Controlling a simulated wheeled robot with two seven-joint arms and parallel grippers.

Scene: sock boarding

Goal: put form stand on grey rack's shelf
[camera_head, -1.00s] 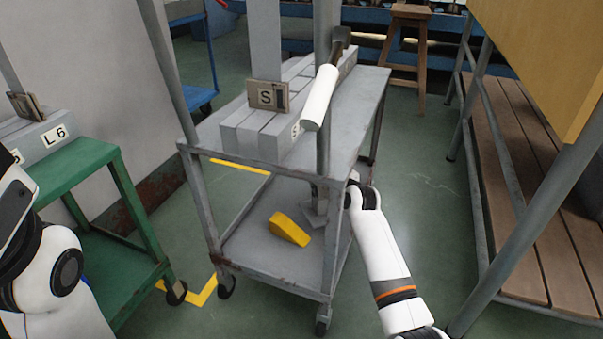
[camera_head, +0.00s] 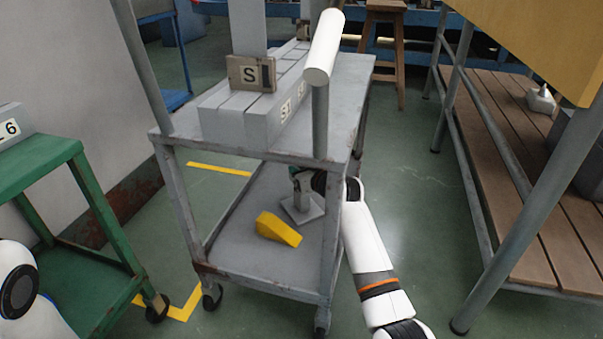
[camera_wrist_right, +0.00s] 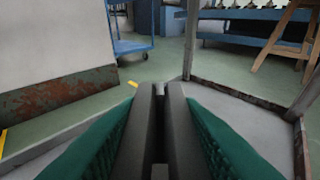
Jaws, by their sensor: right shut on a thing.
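The form stand (camera_head: 302,208), a grey square plate with a short upright, is at the lower shelf (camera_head: 245,262) of the grey rack (camera_head: 240,160). I cannot tell whether its plate touches the shelf or hangs just above it. My right gripper (camera_head: 302,180) reaches in under the rack's top and is shut on the upright. In the right wrist view the green-padded fingers (camera_wrist_right: 161,105) are close together on a dark grey part; the plate is hidden there. My left arm shows at the lower left, its gripper out of view.
A yellow wedge (camera_head: 277,229) lies on the lower shelf, left of the stand. Grey blocks (camera_head: 232,120) and an S sign (camera_head: 250,74) are on the rack's top. A green table (camera_head: 45,160) stands left, a wooden-slatted bench (camera_head: 520,200) right.

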